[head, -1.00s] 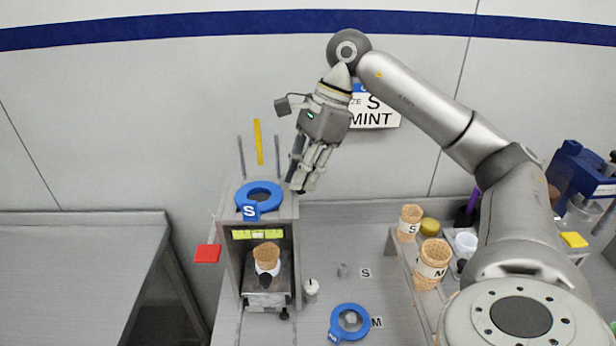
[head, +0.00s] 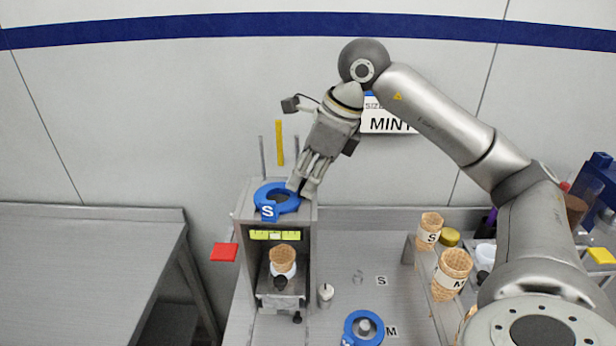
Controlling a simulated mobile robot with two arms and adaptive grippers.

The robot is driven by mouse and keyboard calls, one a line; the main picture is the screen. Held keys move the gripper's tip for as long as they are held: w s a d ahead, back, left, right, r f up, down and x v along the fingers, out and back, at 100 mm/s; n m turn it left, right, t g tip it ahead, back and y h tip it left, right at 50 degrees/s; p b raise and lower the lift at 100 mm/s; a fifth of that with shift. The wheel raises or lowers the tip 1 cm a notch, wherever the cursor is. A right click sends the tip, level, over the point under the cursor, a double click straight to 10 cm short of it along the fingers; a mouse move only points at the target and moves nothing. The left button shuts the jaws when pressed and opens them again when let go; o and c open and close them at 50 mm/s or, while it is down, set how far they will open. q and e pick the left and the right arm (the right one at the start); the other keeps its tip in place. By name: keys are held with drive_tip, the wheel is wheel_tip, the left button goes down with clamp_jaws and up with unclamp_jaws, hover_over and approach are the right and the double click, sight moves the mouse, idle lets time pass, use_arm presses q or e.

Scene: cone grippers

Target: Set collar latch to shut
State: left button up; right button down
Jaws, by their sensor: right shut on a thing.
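The blue collar (head: 284,206) marked S sits flat on top of the grey machine (head: 246,265). My right gripper (head: 305,191) reaches down from above, its fingers close together at the collar's right edge. It is shut on what appears to be the collar latch, which the fingertips hide, so I cannot tell the latch's position. My left gripper is not in view.
A cone (head: 282,258) stands in the machine's bay. A red tab (head: 223,252) sticks out on its left and a yellow strip (head: 280,143) rises behind. Another blue collar (head: 352,326) lies near label M. A cone rack (head: 411,254) stands to the right.

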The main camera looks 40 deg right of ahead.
idle(0.4)
drive_tip(key=c, duration=1.5)
unclamp_jaws()
drive_tip(key=shift+o, duration=0.2)
drive_tip(key=v, duration=1.2)
drive_tip(key=shift+a, duration=0.2)
